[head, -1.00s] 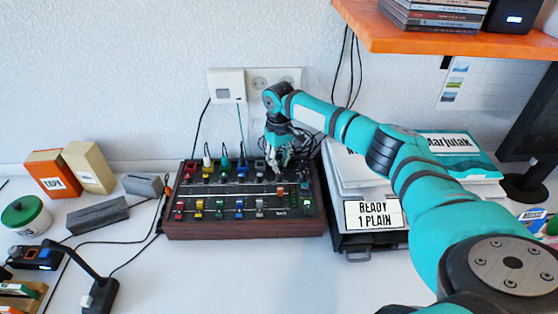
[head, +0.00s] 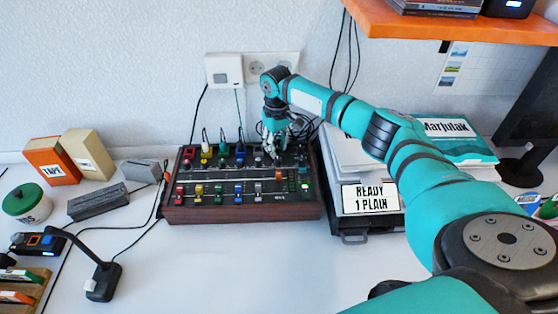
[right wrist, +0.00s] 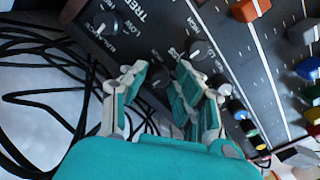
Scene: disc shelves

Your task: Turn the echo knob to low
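The mixer (head: 243,214) is a dark panel in a wooden frame on the desk, with colored knobs and sliders. My right gripper (head: 274,152) is over its back right part; in the right wrist view the fingers (right wrist: 161,72) are spread apart, pointing at the panel. One dark knob with a pale top (right wrist: 103,22) lies up and left of the fingers, beside small, partly unreadable lettering that may be the echo label. Another such knob (right wrist: 201,48) lies just beyond the right finger. A greyish knob seems partly hidden between the fingers. My left gripper is out of view.
Black cables (right wrist: 40,85) run beside the mixer. A dark grey block (head: 97,202) and boxes (head: 86,153) are at left.

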